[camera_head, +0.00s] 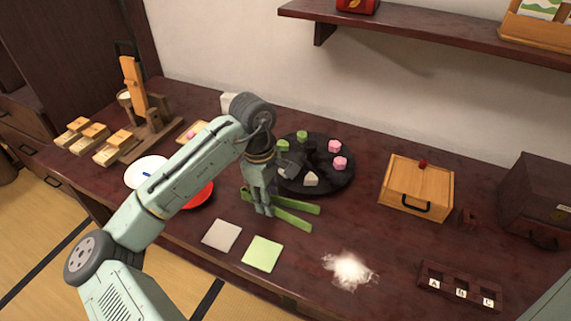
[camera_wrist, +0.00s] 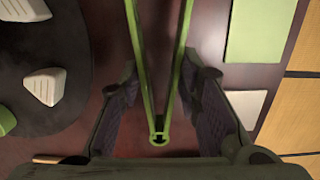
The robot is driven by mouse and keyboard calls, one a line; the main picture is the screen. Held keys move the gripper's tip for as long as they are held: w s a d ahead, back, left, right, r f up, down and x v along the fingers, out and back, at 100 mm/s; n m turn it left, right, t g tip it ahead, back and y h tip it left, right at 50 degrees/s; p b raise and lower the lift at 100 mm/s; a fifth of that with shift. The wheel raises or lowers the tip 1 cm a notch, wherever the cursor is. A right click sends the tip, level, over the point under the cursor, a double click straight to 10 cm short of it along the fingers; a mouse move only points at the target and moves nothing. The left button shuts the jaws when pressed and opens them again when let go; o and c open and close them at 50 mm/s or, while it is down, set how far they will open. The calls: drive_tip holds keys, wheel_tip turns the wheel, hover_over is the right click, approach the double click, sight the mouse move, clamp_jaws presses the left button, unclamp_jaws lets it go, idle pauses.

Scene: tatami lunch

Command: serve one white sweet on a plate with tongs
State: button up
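Green tongs (camera_head: 295,206) lie on the dark table, their arms spread to the right. In the wrist view the tongs (camera_wrist: 147,70) run between my gripper's fingers (camera_wrist: 165,108), with the hinge end near the palm. My gripper (camera_head: 262,208) is open around them, with a gap on each side. A white sweet (camera_head: 310,180) sits on a round black tray (camera_head: 340,180) behind the gripper. The wrist view shows this tray at left with two white sweets (camera_wrist: 43,87). A white plate (camera_head: 135,178) and a red plate (camera_head: 205,198) are at left, partly behind my arm.
Pink sweets (camera_head: 340,163) and green sweets (camera_head: 302,134) share the tray. A grey square (camera_head: 222,235) and a green square (camera_head: 262,254) lie in front. White powder (camera_head: 350,270), a wooden box (camera_head: 417,187) and an A-B-C holder (camera_head: 460,285) are at right.

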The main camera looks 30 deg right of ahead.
wheel_tip(320, 180, up, 10)
drive_tip(key=p, duration=0.3)
drive_tip(key=shift+f, duration=0.2)
